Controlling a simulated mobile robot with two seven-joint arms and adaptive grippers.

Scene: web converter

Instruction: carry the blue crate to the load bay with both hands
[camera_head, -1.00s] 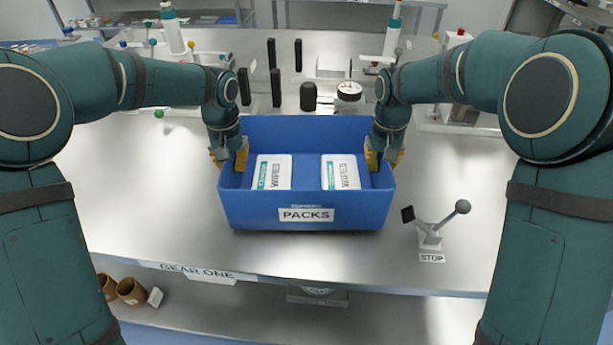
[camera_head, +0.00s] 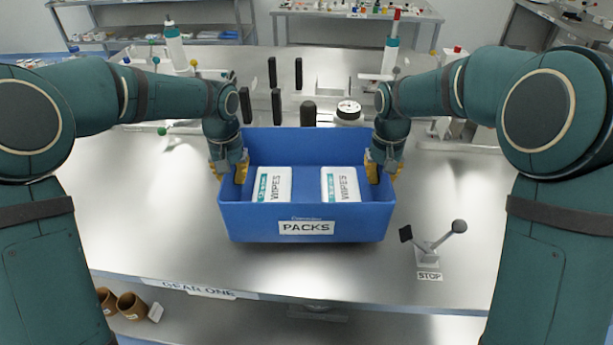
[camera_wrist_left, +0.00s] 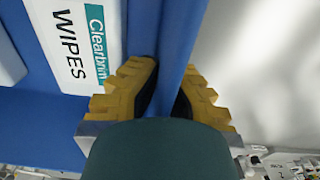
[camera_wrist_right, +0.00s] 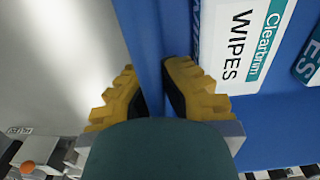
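The blue crate (camera_head: 255,228), labelled PACKS, is level over the near middle of the steel table. It holds two white and teal wipes packs (camera_head: 272,184) (camera_head: 341,184). My left gripper (camera_head: 229,170) is shut on the crate's left side wall, one yellow finger inside and one outside; the left wrist view shows the wall between the fingers (camera_wrist_left: 168,95). My right gripper (camera_head: 382,170) is shut on the right side wall the same way, also seen in the right wrist view (camera_wrist_right: 155,95). The crate's underside is hidden, so its exact clearance is unclear.
A STOP lever (camera_head: 432,247) stands right of the crate, close by. Black posts (camera_head: 276,105), a gauge (camera_head: 348,111) and bottles (camera_head: 175,47) (camera_head: 390,55) stand behind. Brown rolls (camera_head: 131,306) lie on a lower shelf. The table left of the crate is clear.

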